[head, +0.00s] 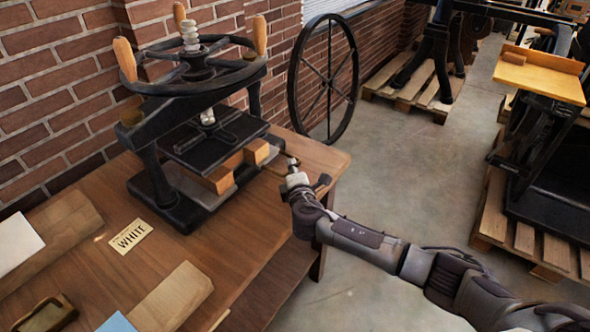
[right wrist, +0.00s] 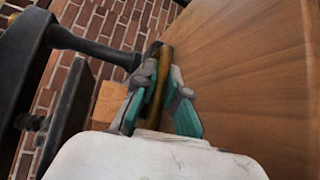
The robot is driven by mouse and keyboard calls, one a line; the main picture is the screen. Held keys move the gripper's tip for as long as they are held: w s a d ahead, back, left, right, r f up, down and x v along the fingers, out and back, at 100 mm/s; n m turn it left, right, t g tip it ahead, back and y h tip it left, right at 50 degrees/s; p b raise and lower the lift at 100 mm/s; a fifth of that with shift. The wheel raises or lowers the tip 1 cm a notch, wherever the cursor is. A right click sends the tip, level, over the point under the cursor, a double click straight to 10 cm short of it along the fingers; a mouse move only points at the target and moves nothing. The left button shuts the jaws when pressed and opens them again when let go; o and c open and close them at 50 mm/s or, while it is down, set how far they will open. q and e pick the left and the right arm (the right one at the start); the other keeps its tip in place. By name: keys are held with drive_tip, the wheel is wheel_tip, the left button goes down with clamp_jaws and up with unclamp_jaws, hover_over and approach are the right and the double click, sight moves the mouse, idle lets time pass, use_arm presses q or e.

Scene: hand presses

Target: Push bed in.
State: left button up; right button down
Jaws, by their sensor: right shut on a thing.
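The black hand press (head: 152,150) stands on the wooden table against the brick wall. Its flat grey bed (head: 243,176) shows under the raised black platen, at the press's front right side, with wooden blocks (head: 220,181) on it. My right gripper (head: 291,164) is at the bed's outer right end, low over the table edge. In the right wrist view its teal fingers (right wrist: 160,105) are shut around a brown, bar-like handle (right wrist: 158,80). How the handle joins the bed is hidden. My left gripper is not in view.
A large spoked wheel (head: 323,77) stands behind the table's right end. Pallets with other machines stand at right. The floor beside the table is open.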

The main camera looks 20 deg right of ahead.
drive_tip(key=w+a, duration=0.1)
drive_tip(key=w+a+b, duration=0.1)
drive_tip(key=w, duration=0.1)
drive_tip(key=shift+w+a+f, duration=0.1)
drive_tip(key=shift+a, duration=0.2)
drive_tip(key=c, duration=1.2)
unclamp_jaws()
drive_tip(key=v, duration=1.2)
